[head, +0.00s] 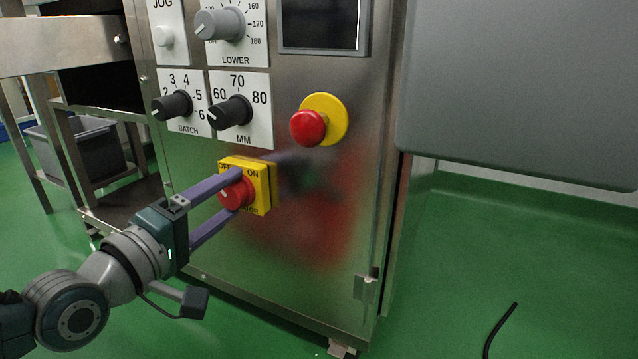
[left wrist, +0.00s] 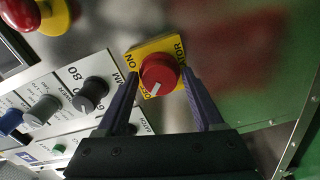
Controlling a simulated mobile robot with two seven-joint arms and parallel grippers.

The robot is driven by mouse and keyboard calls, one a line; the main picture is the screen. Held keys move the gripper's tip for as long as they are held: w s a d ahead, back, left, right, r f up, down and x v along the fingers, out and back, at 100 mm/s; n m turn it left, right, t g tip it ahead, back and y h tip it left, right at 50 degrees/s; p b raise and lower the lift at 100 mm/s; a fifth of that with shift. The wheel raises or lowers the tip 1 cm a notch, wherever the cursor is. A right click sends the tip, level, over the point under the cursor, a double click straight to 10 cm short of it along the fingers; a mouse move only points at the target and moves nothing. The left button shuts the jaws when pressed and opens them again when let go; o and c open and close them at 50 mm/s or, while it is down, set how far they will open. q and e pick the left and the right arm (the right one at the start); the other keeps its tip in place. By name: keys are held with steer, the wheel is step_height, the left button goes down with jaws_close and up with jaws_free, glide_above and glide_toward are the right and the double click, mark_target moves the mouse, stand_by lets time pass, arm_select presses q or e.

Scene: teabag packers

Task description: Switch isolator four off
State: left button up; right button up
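The isolator is a yellow box (head: 262,190) marked OFF and ON, with a red round knob (head: 236,194), low on the steel machine front. It also shows in the left wrist view, with its red knob (left wrist: 160,73) between my fingers. The knob's white mark points to the left in the head view and lower left in the left wrist view. My left gripper (head: 238,192) is open, its purple fingers on either side of the knob. Narrow gaps seem to remain, but contact is hard to judge. My right gripper is not in view.
A red emergency button (head: 309,127) on a yellow disc sits above right of the isolator. Black BATCH (head: 172,106) and MM (head: 230,113) dials sit above. A large grey panel (head: 520,90) fills the upper right. A black cable (head: 498,330) lies on the green floor.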

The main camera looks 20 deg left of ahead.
arm_select(q)
steer(key=shift+o, duration=0.7)
steer(key=shift+s+r+p, duration=0.1)
steer(key=shift+s+p, duration=0.15)
steer(key=shift+p, duration=0.05)
steer(key=s+p, duration=0.4)
steer(key=s, duration=0.5)
steer(key=shift+s+a, duration=0.2)
steer(key=shift+a, duration=0.2)
